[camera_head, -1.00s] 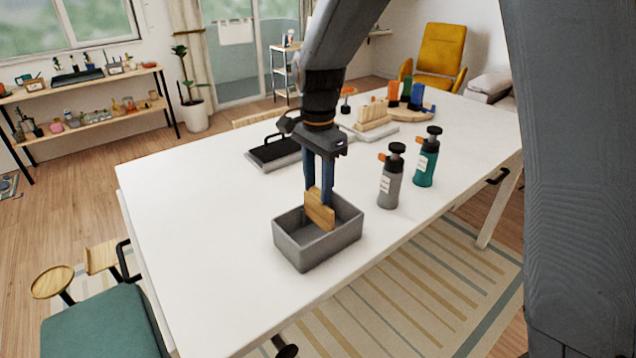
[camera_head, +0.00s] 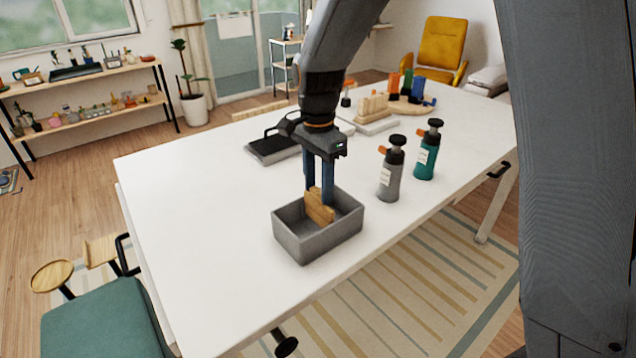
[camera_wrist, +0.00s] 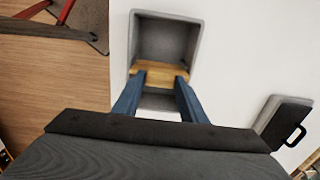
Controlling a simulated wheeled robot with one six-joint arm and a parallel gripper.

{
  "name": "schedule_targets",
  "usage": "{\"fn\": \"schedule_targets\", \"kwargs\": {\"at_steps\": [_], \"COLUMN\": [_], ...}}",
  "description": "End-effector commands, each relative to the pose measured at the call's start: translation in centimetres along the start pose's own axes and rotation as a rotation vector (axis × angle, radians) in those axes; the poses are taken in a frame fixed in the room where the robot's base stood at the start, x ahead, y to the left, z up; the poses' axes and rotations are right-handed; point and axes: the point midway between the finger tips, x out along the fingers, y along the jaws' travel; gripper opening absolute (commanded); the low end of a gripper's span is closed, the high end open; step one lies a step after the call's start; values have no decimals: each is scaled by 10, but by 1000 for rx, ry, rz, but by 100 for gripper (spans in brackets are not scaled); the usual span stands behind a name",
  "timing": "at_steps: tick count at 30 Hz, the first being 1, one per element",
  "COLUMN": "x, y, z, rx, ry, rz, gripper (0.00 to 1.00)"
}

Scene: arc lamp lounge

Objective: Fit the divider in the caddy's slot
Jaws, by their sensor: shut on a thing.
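The caddy (camera_head: 303,243) is a grey open box on the white table. It also shows in the wrist view (camera_wrist: 196,38). The divider (camera_head: 318,207) is a thin wooden board standing upright, with its lower part inside the caddy and its top above the rim. In the wrist view the divider (camera_wrist: 160,75) spans the caddy crosswise. My gripper (camera_head: 321,192) is shut on the divider, with one blue finger at each end of it in the wrist view (camera_wrist: 157,82). The slot and the divider's lower edge are hidden by the caddy wall.
A grey bottle (camera_head: 391,175) and a teal bottle (camera_head: 427,155) stand right of the caddy. A black-topped tray with a handle (camera_head: 272,149) and a wooden rack (camera_head: 374,112) lie behind. The table's left and front area (camera_head: 200,250) is clear.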

Motion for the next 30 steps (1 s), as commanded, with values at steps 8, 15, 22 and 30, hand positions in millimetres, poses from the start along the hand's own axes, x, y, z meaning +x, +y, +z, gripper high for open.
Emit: {"fn": "schedule_targets", "kwargs": {"at_steps": [8,15,22,30], "x": [7,12,17,23], "y": [0,0,0,0], "z": [0,0,0,0], "rx": [0,0,0,0], "ry": [0,0,0,0], "rz": [1,1,1,0], "gripper": [5,5,5,5]}}
